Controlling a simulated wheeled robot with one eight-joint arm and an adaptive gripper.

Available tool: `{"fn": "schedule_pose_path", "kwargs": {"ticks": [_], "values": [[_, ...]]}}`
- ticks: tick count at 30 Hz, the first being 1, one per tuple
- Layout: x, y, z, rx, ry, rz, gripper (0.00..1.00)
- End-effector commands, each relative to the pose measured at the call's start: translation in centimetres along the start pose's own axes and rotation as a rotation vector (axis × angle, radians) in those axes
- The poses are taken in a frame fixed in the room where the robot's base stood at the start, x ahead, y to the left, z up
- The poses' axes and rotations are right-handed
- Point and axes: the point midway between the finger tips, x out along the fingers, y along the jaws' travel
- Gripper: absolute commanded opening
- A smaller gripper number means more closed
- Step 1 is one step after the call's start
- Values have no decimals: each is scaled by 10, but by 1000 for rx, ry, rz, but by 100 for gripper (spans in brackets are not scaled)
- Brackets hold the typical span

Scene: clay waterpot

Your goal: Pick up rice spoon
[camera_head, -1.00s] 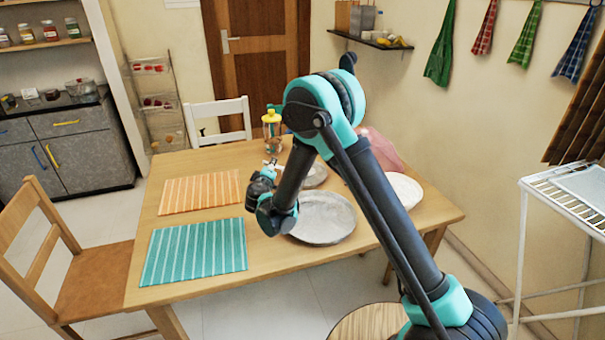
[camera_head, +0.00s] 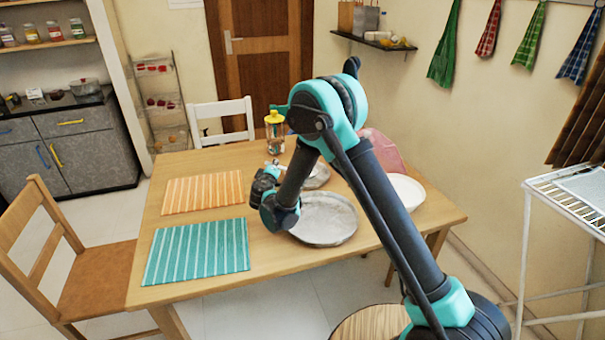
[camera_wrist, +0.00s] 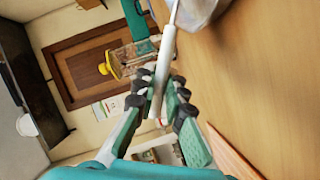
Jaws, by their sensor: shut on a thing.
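The rice spoon shows in the wrist view as a pale grey, straight handle (camera_wrist: 165,65) running up to the top edge. Its far end is out of that view. My gripper (camera_wrist: 160,92) is shut on this handle, with a dark-tipped finger on either side. In the head view my gripper (camera_head: 267,176) is low over the table (camera_head: 200,160), beside the left rim of a large grey metal plate (camera_head: 325,222). The spoon is too small there to make out clearly. I cannot tell whether it still touches anything below.
A yellow-lidded jar (camera_head: 275,132) stands beyond my gripper. A smaller metal dish (camera_head: 319,177), a white plate (camera_head: 408,190) and a pink item (camera_head: 383,150) are nearby. Orange (camera_head: 202,194) and teal (camera_head: 196,251) striped mats lie flat to the left. Chairs stand around the table.

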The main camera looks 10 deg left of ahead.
Motion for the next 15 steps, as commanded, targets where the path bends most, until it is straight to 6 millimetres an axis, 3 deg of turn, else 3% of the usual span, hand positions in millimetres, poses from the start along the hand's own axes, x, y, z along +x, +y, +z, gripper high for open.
{"fn": "schedule_pose_path", "kwargs": {"ticks": [8,15], "values": [[-1,4,-2,0,0,0,0],[-6,27,-14,0,0,0,0]]}}
